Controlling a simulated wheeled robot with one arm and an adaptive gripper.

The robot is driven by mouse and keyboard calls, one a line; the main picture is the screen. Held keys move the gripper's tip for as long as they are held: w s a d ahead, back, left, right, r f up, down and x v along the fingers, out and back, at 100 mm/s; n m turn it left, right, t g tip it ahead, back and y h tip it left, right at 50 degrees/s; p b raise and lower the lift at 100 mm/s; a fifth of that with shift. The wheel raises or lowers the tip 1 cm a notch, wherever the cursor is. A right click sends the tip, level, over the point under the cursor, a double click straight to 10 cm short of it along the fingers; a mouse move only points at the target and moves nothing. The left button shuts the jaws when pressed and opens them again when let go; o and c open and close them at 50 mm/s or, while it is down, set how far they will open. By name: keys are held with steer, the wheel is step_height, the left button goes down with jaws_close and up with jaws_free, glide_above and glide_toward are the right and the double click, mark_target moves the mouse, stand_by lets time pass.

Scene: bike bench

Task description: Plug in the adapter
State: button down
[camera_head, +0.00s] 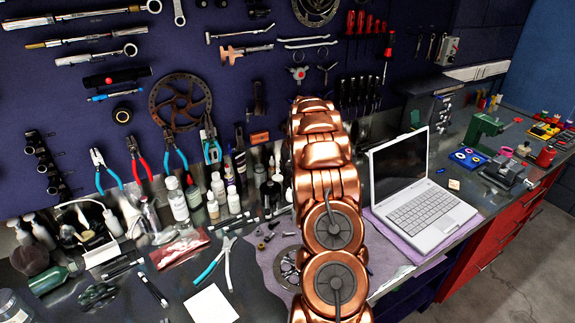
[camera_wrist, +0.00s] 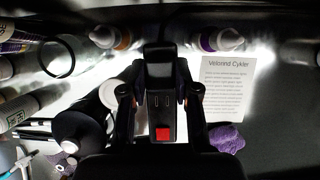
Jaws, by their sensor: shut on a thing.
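My gripper (camera_wrist: 160,98) shows in the wrist view, with its dark fingers on either side of a black block, seemingly the adapter (camera_wrist: 158,70). The gripper is shut on it. Between the fingers, below the block, is a dark surface with two small pale slots and a red square (camera_wrist: 163,134). I cannot tell whether this is part of the adapter or a separate socket. No gap between them is clear. In the head view my copper arm hides the gripper and the adapter. An open laptop (camera_head: 425,210) stands on a purple cloth right of my arm.
Bottles (camera_head: 177,200) line the back of the bench (camera_head: 180,300) below the tool wall. Pliers (camera_head: 215,263) and white paper (camera_head: 211,304) lie in front. The wrist view shows a printed sheet (camera_wrist: 228,88), a purple lump (camera_wrist: 227,138) and bottles close around the gripper.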

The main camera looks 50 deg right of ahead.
steer(key=shift+f, duration=0.1)
steer(key=c, duration=0.8)
jaws_free()
steer(key=shift+o, duration=0.2)
steer(key=v, duration=1.2)
